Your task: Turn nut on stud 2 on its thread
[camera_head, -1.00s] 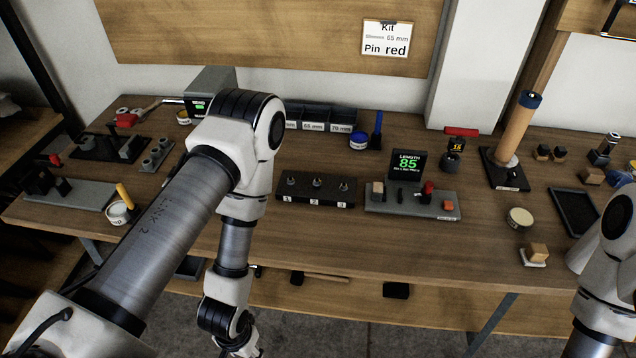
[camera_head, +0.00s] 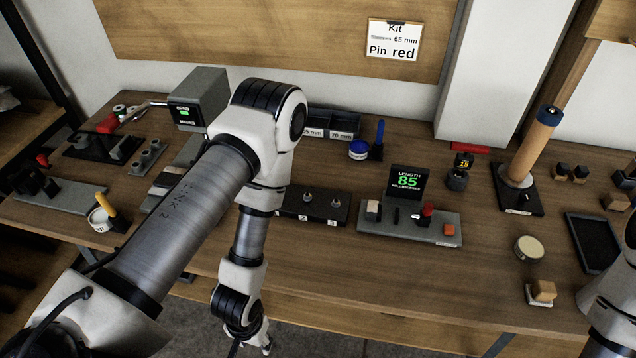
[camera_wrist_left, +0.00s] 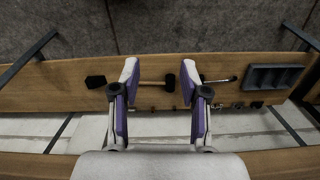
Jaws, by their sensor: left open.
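The black stud block (camera_head: 318,213) stands on the workbench, with labels 2 and 3 showing. Stud 2 with its small metal nut (camera_head: 307,197) stands upright on it. Stud 3 (camera_head: 336,202) is to its right. The block's left end, with stud 1, is hidden behind my left arm. My left gripper (camera_wrist_left: 159,75) is open and empty in the left wrist view. It is away from the stud block, with the floor and a low wooden shelf below it. Only part of my right arm shows at the right edge in the head view; its gripper is out of frame.
Right of the stud block stand a grey fixture (camera_head: 411,224) and a length display (camera_head: 408,184). A blue-capped wooden post (camera_head: 521,150) stands farther right. Bare bench top lies in front of the block. A hammer (camera_wrist_left: 160,84) and a grey tray (camera_wrist_left: 272,77) lie on the shelf.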

